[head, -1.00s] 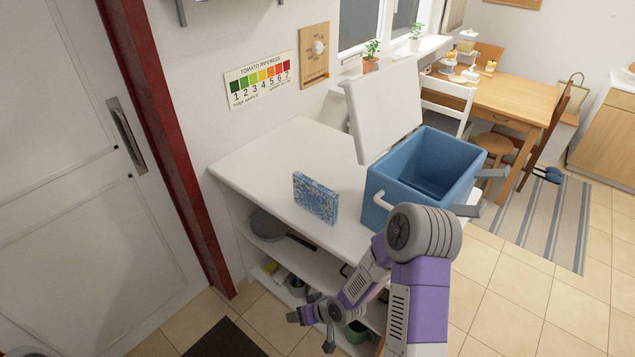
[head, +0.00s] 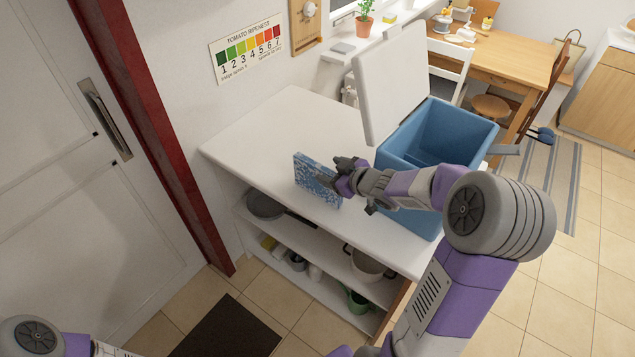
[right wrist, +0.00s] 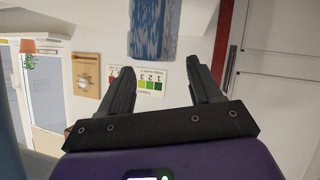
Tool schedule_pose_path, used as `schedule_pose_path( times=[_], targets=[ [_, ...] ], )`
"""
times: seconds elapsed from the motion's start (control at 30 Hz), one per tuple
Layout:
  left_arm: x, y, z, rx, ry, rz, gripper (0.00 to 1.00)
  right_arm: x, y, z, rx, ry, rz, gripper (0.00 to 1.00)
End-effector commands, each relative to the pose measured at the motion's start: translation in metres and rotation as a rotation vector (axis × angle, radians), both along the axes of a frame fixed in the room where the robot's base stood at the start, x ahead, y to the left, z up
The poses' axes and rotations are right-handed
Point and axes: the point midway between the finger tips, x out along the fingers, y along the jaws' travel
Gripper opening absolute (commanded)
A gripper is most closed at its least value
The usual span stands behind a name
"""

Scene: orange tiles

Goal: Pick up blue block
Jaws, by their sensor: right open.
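The blue block (head: 313,180) is a thin, blue-and-white speckled slab standing upright on the white counter (head: 272,132). In the right wrist view its speckled face (right wrist: 153,28) shows at the top, beyond the fingertips and between their lines. My right gripper (head: 334,177) is at the block's right side in the head view and covers part of its right edge. Its two fingers (right wrist: 166,82) are apart with nothing between them. I cannot tell whether a finger touches the block. My left gripper is not in view; only part of my left arm shows at the lower left.
A blue cooler (head: 458,133) with its white lid (head: 391,84) raised stands right of the block, close to my right arm. Shelves below the counter hold a pan (head: 265,205) and pots (head: 368,265). The counter's left part is clear. A dark mat (head: 226,330) lies on the floor.

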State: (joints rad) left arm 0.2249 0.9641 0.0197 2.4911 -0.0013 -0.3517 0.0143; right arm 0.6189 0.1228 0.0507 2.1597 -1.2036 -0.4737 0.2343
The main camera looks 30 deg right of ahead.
Motion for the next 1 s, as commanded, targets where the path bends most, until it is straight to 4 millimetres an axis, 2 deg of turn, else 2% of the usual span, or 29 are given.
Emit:
schedule_pose_path(
  times=[0.1,0.23,0.53,0.93,1.0],
  targets=[
    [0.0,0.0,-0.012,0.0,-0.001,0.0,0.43,0.018,0.007,-0.011,0.002,0.0,0.002,0.64],
    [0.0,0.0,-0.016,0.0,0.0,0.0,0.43,0.031,0.008,-0.016,0.001,0.001,0.003,0.64],
    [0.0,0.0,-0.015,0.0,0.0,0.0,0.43,0.034,0.008,-0.016,0.0,0.0,0.001,0.62],
    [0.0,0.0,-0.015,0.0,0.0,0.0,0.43,0.034,0.008,-0.016,0.001,0.001,0.0,0.01],
    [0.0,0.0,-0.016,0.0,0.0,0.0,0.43,0.034,0.008,-0.016,0.001,0.002,0.0,0.0]
  ],
)
